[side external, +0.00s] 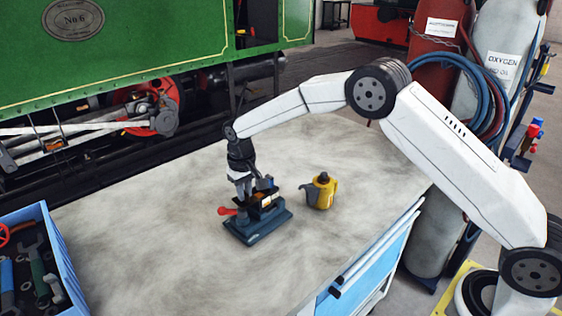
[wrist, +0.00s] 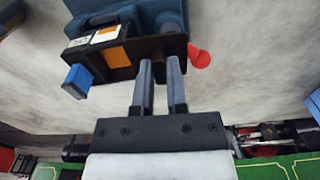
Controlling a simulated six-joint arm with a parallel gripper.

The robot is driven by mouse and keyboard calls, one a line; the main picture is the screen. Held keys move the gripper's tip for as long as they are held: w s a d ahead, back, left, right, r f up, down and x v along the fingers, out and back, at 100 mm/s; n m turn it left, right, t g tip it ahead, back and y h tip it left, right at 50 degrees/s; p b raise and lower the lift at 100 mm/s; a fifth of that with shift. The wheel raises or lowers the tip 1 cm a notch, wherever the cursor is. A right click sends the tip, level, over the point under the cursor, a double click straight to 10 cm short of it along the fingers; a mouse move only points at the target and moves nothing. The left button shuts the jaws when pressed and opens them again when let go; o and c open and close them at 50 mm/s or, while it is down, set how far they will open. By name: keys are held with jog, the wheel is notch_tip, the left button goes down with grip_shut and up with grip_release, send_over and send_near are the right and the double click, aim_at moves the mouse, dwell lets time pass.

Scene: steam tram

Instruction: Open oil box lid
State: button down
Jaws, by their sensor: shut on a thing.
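The oil box (side external: 258,226) is a dark blue unit on a flat base, standing on the workbench. Its dark top part, apparently the lid (wrist: 118,62), has an orange patch and a white label in the wrist view. A blue block sticks out at its left there, and a red knob (wrist: 199,57) at its right. The red part also shows in the side view (side external: 227,211). My gripper (side external: 246,203) points down at the box. In the wrist view its two fingers (wrist: 160,65) meet the lid's dark edge with a narrow gap between them. The exact contact is hidden.
A yellow oil can (side external: 321,192) stands close to the right of the box. A blue crate (side external: 62,250) with tools sits at the bench's left front. The green locomotive (side external: 140,40) is behind. The bench (side external: 150,230) between crate and box is clear.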

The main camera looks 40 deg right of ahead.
jog(key=shift+w+a+r, duration=0.1)
dwell(0.4)
jog(key=c, duration=0.6)
grip_release()
jog(key=shift+c, duration=0.2)
jog(key=shift+r, duration=0.1)
notch_tip(320, 180, up, 7)
jog(key=shift+r, duration=0.25)
